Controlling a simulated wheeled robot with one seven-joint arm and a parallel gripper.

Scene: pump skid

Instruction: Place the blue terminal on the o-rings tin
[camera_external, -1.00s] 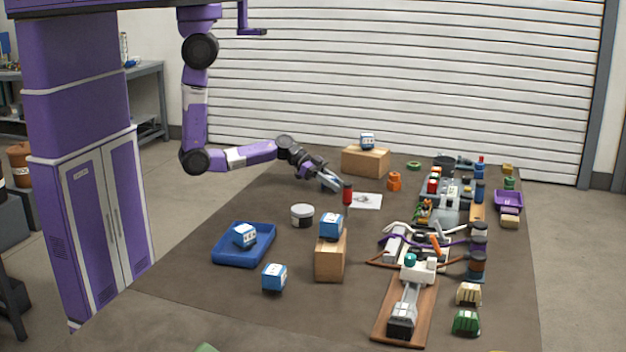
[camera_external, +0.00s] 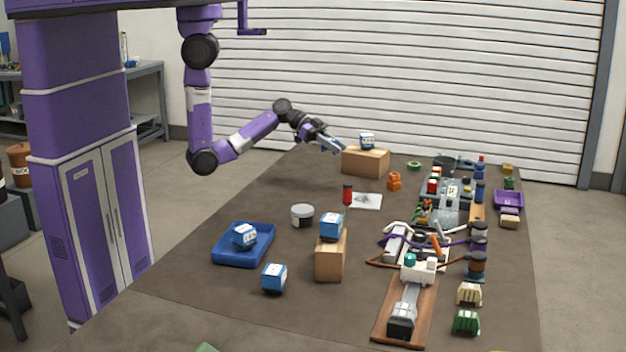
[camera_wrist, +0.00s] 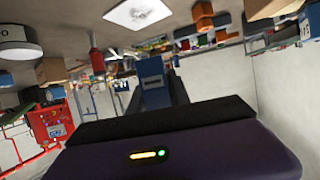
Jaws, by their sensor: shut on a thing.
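The blue terminal (camera_wrist: 151,72) is between the fingers of my gripper (camera_wrist: 155,92) in the wrist view. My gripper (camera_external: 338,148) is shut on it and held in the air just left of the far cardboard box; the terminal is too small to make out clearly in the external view. The o-rings tin (camera_external: 302,218) looks like the round tin with a white lid and dark side, standing upright on the mat left of centre. Part of its white lid (camera_wrist: 14,40) shows at the upper left of the wrist view. My gripper is well behind and above the tin. Nothing is seen on its lid.
A red can (camera_external: 347,194) stands beside a white sheet (camera_external: 367,201). A near box (camera_external: 329,262) with another cube and a blue tray (camera_external: 230,257) flank the tin. The pump skid fills the right.

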